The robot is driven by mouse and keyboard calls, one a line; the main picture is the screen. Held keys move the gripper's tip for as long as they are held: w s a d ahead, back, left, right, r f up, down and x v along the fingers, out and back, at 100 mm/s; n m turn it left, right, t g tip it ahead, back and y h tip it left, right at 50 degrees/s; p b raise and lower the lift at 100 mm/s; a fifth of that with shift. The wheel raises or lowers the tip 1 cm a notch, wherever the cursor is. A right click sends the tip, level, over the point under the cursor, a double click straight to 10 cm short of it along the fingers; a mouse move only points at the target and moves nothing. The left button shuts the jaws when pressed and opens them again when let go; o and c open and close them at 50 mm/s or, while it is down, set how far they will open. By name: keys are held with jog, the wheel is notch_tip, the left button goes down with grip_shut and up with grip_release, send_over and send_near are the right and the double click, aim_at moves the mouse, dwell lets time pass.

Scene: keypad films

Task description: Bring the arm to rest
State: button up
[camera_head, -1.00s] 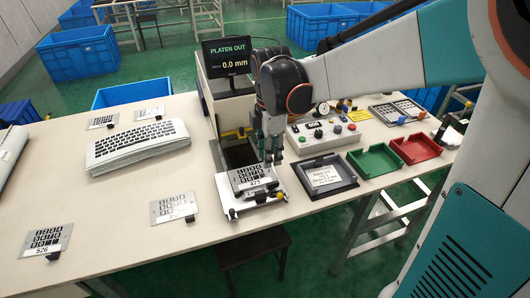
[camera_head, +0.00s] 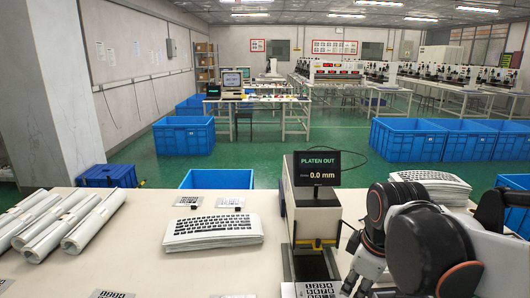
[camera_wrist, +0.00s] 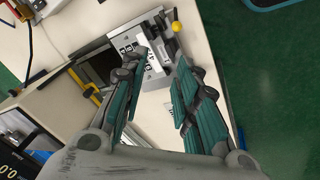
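My arm reaches in from the lower right of the head view, and my gripper (camera_wrist: 162,58) hangs over the front of the press. In the wrist view its two teal fingers stand apart with nothing held between them. A keypad plate (camera_wrist: 128,42) with black key squares and a white label lies on the light platen (camera_wrist: 156,76) beyond the fingertips. The plate's edge also shows at the bottom of the head view (camera_head: 318,291). The press display (camera_head: 317,168) reads PLATEN OUT, 0.0 mm.
The pale table (camera_head: 150,245) bears a stack of keyboard-like sheets (camera_head: 213,231), rolled sheets (camera_head: 60,222) at left and small keypad plates (camera_head: 188,201). Another sheet stack (camera_head: 432,184) lies behind my arm. A yellow knob (camera_wrist: 176,27) stands beside the platen.

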jog(key=s+m+t, duration=0.4)
jog(key=s+m, duration=0.4)
jog(key=m, duration=0.2)
jog(key=shift+r, duration=0.35)
jog(key=shift+s, duration=0.1)
dwell(0.4)
